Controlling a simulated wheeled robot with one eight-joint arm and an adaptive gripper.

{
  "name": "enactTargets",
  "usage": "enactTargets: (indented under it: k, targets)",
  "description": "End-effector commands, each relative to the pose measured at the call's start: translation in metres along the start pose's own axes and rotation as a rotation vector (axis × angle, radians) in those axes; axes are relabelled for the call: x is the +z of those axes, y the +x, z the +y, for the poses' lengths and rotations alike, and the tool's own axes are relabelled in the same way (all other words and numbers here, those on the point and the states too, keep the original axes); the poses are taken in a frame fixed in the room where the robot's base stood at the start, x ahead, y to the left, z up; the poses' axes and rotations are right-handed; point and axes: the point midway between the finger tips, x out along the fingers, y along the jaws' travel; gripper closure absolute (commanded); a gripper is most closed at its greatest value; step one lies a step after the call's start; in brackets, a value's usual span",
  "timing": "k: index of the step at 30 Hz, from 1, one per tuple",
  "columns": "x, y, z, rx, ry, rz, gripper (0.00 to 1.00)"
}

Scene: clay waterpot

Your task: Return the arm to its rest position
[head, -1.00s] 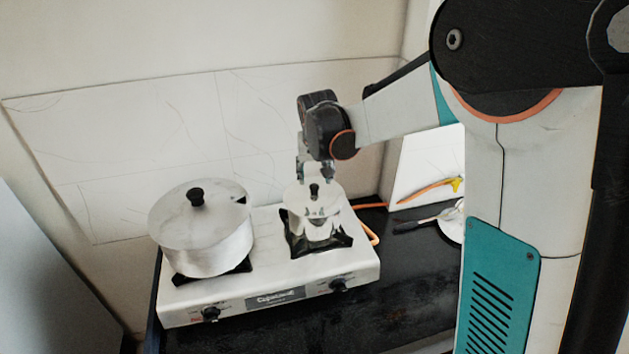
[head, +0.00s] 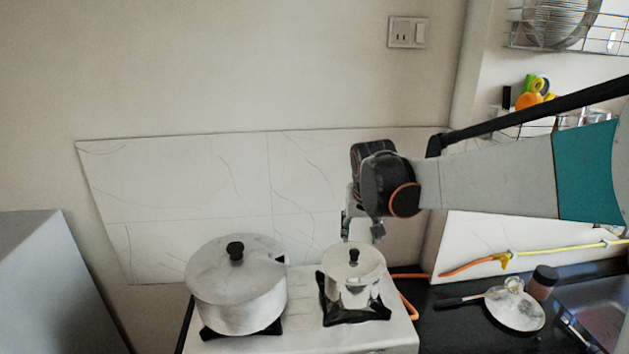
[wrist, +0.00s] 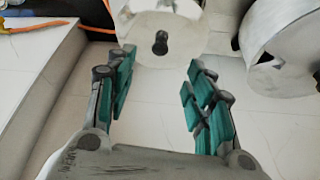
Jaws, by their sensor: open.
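My gripper (wrist: 158,85) is open, with its teal finger pads apart and nothing between them in the wrist view. In the head view my gripper (head: 360,228) hangs just above and behind the small lidded pot (head: 352,290). The small metal pot sits upright on the right burner of the stove, its black-knobbed lid on. In the wrist view its lid (wrist: 185,32) lies beyond my fingertips, and they look clear of it. My arm (head: 490,185) reaches in from the right.
A large lidded pot (head: 236,290) stands on the stove's (head: 300,335) left burner. A tiled wall panel (head: 230,185) is close behind. On the dark counter (head: 450,320) to the right are a lid (head: 515,312), a jar (head: 542,282) and a sink (head: 600,315). An orange hose (head: 465,267) runs behind.

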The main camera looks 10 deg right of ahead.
Motion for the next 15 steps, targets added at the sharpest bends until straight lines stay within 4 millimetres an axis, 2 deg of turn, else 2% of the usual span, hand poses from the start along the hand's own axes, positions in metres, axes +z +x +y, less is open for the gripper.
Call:
enactTargets:
  k: [1, 9, 15]
  targets:
    - [0.014, -0.002, 0.004, -0.004, -0.005, 0.007, 0.51]
    - [0.085, -0.026, 0.023, -0.035, -0.050, 0.059, 0.51]
    - [0.143, -0.032, 0.036, -0.054, -0.082, 0.100, 0.51]
